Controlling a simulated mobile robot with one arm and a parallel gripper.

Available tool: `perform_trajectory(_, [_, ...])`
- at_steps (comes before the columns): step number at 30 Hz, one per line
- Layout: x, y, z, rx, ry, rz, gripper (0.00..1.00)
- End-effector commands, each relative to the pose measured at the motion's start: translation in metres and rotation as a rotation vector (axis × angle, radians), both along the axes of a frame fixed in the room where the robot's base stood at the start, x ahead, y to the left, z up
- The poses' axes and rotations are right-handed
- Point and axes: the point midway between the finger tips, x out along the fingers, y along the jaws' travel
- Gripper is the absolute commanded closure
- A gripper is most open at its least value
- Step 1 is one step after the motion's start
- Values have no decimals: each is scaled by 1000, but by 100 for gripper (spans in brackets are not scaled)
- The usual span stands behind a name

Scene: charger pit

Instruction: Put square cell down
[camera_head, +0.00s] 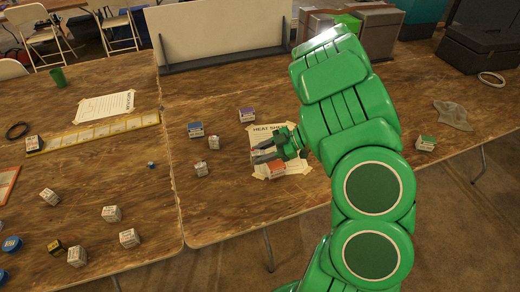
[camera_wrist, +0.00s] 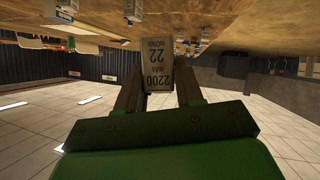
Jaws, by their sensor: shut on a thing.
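My gripper (camera_head: 258,153) is over the paper sheet headed HEAT SHEET or similar (camera_head: 270,132) on the right table, its fingers pointing left. In the wrist view my gripper (camera_wrist: 158,82) is shut on the square cell (camera_wrist: 158,66), a pale block with dark print reading 2200 and 22, upside down in that view. The held cell is hard to make out in the head view. An orange-topped block (camera_head: 276,170) is on the sheet, just below the gripper in the picture.
Blue-topped (camera_head: 195,129) and purple-topped (camera_head: 247,115) blocks stand near the sheet. Two pale cells (camera_head: 214,143) (camera_head: 201,169) stand to its left. A green-topped block (camera_head: 426,143) and grey cloth (camera_head: 452,115) lie right. A white panel (camera_head: 220,35) stands behind. Bare wood shows at front left (camera_head: 210,215).

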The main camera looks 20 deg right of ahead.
Motion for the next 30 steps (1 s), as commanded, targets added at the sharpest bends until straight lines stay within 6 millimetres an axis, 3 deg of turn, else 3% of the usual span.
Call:
perform_trajectory(6, [-13,2,5,-1,0,0,99])
perform_trajectory(11, [-9,6,7,0,6,-34,99])
perform_trajectory(24, [72,24,8,28,77,-440,99])
perform_trajectory(30, [91,22,9,53,109,-580,99])
